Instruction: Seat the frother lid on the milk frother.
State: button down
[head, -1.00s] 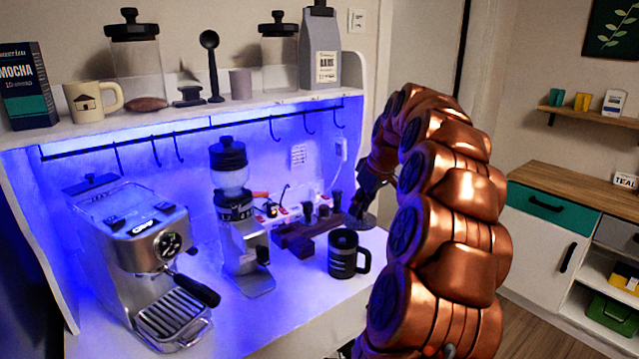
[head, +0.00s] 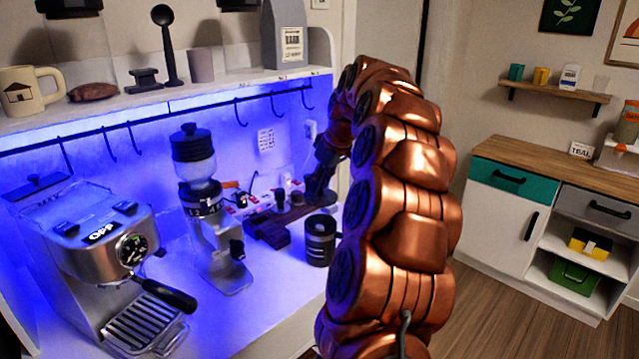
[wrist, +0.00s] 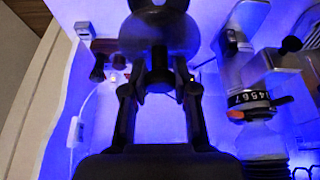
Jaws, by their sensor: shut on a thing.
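The milk frother (head: 320,241) is a dark cup with a pale band, upright on the white counter right of the grinder; my arm hides its handle side. My gripper (head: 318,188) points down just behind and above it in the head view. In the wrist view my gripper (wrist: 158,85) has its two fingers closed on the dark knob of the frother lid (wrist: 158,38), a round grey disc. The lid cannot be made out clearly in the head view. A black shape at the wrist view's top edge may be the frother, partly covered by the lid.
The grinder (head: 205,210) stands close left of the frother, with the espresso machine (head: 100,265) farther left. A brown wooden stand (head: 275,225) with dark tools lies behind the frother. The upper shelf (head: 190,92) and hook rail overhang the back. The counter's front is bare.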

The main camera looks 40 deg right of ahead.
aim_at(323, 196)
jog(key=shift+f+b, duration=1.65)
jog(key=shift+f, duration=1.15)
jog(key=shift+b, duration=0.7)
jog(key=shift+f+b, duration=0.65)
jog(key=shift+f, duration=0.25)
jog(key=c, duration=0.8)
grip_release()
jog(key=shift+v, duration=6.05)
